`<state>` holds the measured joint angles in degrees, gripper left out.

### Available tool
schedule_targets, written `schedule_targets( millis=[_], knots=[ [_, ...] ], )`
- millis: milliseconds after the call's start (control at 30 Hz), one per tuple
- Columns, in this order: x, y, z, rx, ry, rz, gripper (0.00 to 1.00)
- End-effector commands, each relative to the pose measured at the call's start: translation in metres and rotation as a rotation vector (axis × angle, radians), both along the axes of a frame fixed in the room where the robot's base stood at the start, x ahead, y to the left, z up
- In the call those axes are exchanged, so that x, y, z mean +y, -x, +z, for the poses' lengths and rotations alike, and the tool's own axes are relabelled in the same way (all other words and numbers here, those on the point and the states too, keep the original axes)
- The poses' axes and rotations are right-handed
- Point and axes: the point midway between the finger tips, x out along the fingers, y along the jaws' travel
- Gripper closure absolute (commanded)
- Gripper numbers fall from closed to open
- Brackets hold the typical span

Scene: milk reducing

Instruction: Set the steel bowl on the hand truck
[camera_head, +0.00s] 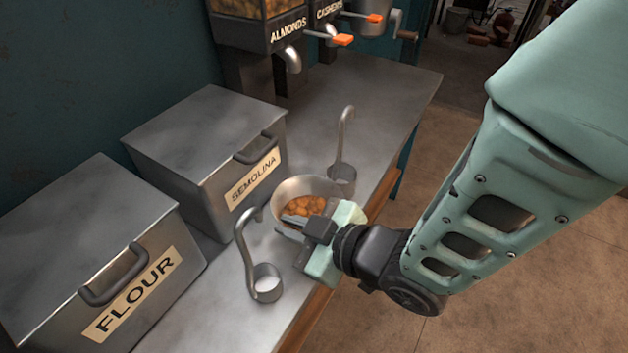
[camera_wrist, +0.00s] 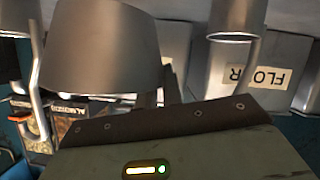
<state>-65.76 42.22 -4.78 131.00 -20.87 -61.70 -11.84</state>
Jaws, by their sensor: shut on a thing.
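The steel bowl (camera_head: 304,187) is at the front edge of the metal counter in the head view and holds orange-brown pieces. My gripper (camera_head: 318,233) is at the near side of the bowl and shut on its wall. In the wrist view the bowl (camera_wrist: 100,47) fills the upper left, close beyond my gripper's body. The fingertips are mostly hidden there. I cannot tell whether the bowl touches the counter. The hand truck is not seen in either view.
Hooked ladles stand left (camera_head: 266,280) and right (camera_head: 342,172) of the bowl. A flour bin (camera_head: 60,230) and a semolina bin (camera_head: 205,140) stand behind on the counter (camera_head: 375,95). Almond and cashew dispensers (camera_head: 285,40) are at the back. The floor (camera_head: 510,290) at right is open.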

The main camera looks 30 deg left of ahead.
Motion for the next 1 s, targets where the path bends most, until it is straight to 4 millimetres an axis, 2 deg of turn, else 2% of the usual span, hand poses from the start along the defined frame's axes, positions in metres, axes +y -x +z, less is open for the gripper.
schedule_targets(
  millis=[267, 333, 500, 833, 867, 900, 1000],
  knots=[
    [0.027, -0.004, 0.0, -0.001, -0.002, 0.002, 1.0],
    [0.024, -0.003, -0.017, 0.001, 0.005, 0.002, 1.0],
    [0.023, -0.003, -0.035, 0.0, 0.002, 0.002, 1.0],
    [0.023, -0.004, -0.037, -0.001, -0.001, 0.001, 1.0],
    [0.023, -0.004, -0.037, 0.0, 0.0, 0.0, 0.84],
    [0.023, -0.004, -0.037, 0.0, 0.0, 0.0, 0.73],
    [0.023, -0.004, -0.037, 0.0, 0.0, 0.0, 0.7]
  ],
)
